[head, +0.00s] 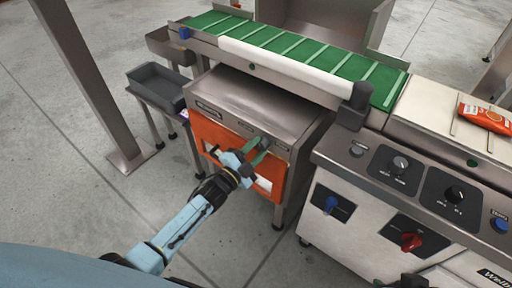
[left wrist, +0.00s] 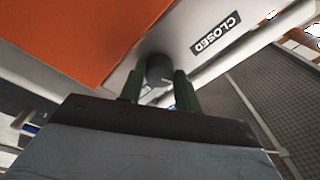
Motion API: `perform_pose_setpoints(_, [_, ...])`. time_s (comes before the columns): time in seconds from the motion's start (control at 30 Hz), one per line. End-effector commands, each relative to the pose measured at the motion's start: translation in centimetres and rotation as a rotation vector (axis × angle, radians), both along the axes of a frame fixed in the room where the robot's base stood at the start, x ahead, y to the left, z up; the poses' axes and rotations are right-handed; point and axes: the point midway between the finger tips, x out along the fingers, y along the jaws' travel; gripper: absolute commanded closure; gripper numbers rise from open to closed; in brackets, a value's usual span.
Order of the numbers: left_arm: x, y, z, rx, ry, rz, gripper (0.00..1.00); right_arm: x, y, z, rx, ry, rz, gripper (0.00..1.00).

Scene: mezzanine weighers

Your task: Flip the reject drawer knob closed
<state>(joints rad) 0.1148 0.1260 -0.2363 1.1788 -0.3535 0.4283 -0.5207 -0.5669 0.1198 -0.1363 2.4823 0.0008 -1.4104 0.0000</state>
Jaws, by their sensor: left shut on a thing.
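The reject drawer (head: 225,150) is an orange-fronted unit in a steel cabinet below the conveyor. Its grey knob (head: 264,142) sits on the pale strip near the top of the drawer front. My left gripper (head: 257,156) is at the knob, its green fingers on either side of it. In the left wrist view the knob (left wrist: 160,72) is a grey cylinder between the two green fingers (left wrist: 158,90), which are shut on it. A "CLOSED" label (left wrist: 216,34) is on the pale strip beside the knob. A dark part of my right gripper (head: 408,281) shows at the bottom edge.
The green conveyor (head: 290,45) runs above the cabinet. A control panel (head: 400,175) with knobs, including a red one (head: 411,242) and a blue one (head: 331,204), stands to the right. A grey bin (head: 157,85) and a steel post (head: 92,80) are at left. Floor in front is clear.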

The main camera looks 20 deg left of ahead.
Motion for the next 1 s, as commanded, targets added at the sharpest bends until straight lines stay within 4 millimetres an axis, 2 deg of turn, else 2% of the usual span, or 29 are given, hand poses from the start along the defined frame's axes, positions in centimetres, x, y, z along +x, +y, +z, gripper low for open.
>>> perform_pose_setpoints(0.3, [0.0,-0.1,0.0,-0.238,0.088,0.0,0.9,-3.4,-1.2,-0.8,-0.04,0.185,-0.02,0.68])
perform_pose_setpoints(0.63, [-0.1,-0.1,-0.1,-0.375,0.137,0.001,0.9,-3.0,-1.4,-2.0,-0.047,0.19,-0.018,0.68])
perform_pose_setpoints(1.0, [-0.1,-0.1,-0.1,-0.407,0.149,0.001,0.9,-2.9,-1.5,-2.2,-0.048,0.187,-0.018,0.68])
